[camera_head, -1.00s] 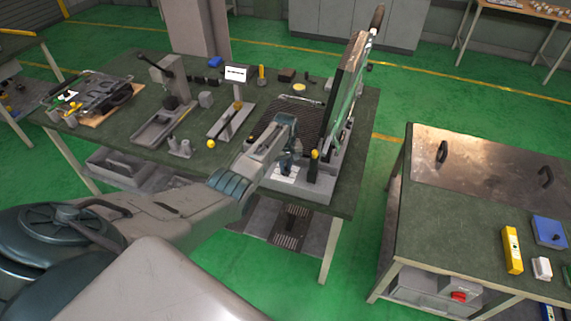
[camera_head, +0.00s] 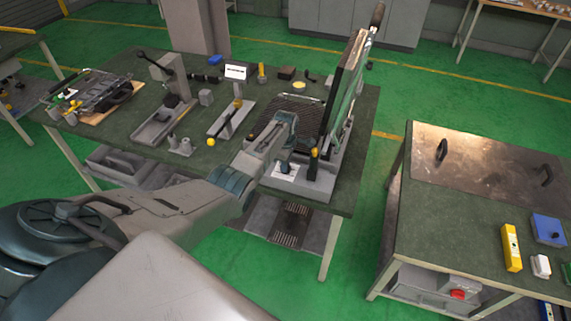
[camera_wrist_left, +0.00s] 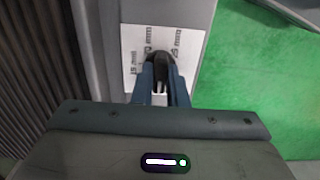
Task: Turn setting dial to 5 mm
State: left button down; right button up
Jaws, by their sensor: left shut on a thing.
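The setting dial (camera_wrist_left: 158,56) is small and black and stands on a white label plate (camera_wrist_left: 188,50) with printed mm marks, among them 5 mm, 10 mm and 15 mm, turned in the left wrist view. My left gripper (camera_wrist_left: 159,70) is shut on the dial, its two blue-grey fingers on either side of it. The fingers hide part of the plate, and I cannot tell exactly which mark the dial points to. In the head view, my left gripper (camera_head: 285,166) is low over the front of the heating machine (camera_head: 318,187); the dial is hidden there. My right gripper is not in view.
The machine's tall lid (camera_head: 346,85) stands open just right of my left gripper. A yellow-tipped lever (camera_head: 314,154) is close beside it. Other tools fill the green workbench (camera_head: 350,195) to the left. A second table (camera_head: 440,220) stands right, across a floor gap.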

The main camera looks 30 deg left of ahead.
pick_arm(q)
jog(key=n, duration=0.6)
dwell(0.5)
jog(key=c, duration=1.4)
grip_release()
jog(key=shift+c, duration=0.2)
jog(key=shift+r, duration=0.1)
notch_tip(320, 180, up, 11)
jog(key=b, duration=0.2)
jog(key=shift+f+b, duration=0.2)
jog(key=shift+b, duration=0.2)
